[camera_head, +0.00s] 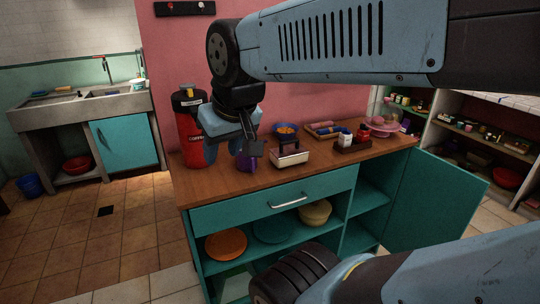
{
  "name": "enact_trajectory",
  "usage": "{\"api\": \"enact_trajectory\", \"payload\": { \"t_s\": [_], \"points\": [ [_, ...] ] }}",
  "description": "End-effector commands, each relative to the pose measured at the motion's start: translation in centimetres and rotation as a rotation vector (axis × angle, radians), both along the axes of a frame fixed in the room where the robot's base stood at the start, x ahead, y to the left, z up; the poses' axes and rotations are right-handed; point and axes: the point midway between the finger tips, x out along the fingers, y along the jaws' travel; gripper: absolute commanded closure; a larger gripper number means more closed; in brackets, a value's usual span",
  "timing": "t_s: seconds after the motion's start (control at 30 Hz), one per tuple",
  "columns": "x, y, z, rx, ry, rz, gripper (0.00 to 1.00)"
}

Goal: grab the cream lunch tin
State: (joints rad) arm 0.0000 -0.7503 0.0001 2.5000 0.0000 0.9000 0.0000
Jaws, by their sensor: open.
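The cream lunch tin appears to be the boxy cream container (290,159) with a dark upper part, standing on the wooden counter (345,165). My gripper (236,152) hangs from the arm over the counter, left of the tin and apart from it. It points down with open jaws, and nothing shows held in it. A purple cup (244,164) shows below and behind the fingers; I cannot tell whether they touch it.
A red canister (190,130) stands on the left. A blue bowl of orange food (286,131) is behind the tin. A dark tray (352,145) with small items sits to its right. Below, a cream pot (315,212) and an orange plate (226,245) occupy the open cabinet (305,185).

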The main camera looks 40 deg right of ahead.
Motion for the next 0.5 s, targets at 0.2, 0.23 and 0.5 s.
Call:
{"api": "enact_trajectory", "payload": {
  "t_s": [0.2, 0.23, 0.5],
  "points": [
    [1.9, -1.9, -0.5, -0.037, -0.016, -0.024, 0.34],
    [2.5, -2.7, -0.7, -0.050, -0.022, -0.031, 0.32],
    [9.9, -9.2, -3.5, -0.207, -0.100, -0.094, 0.06]
  ]
}}
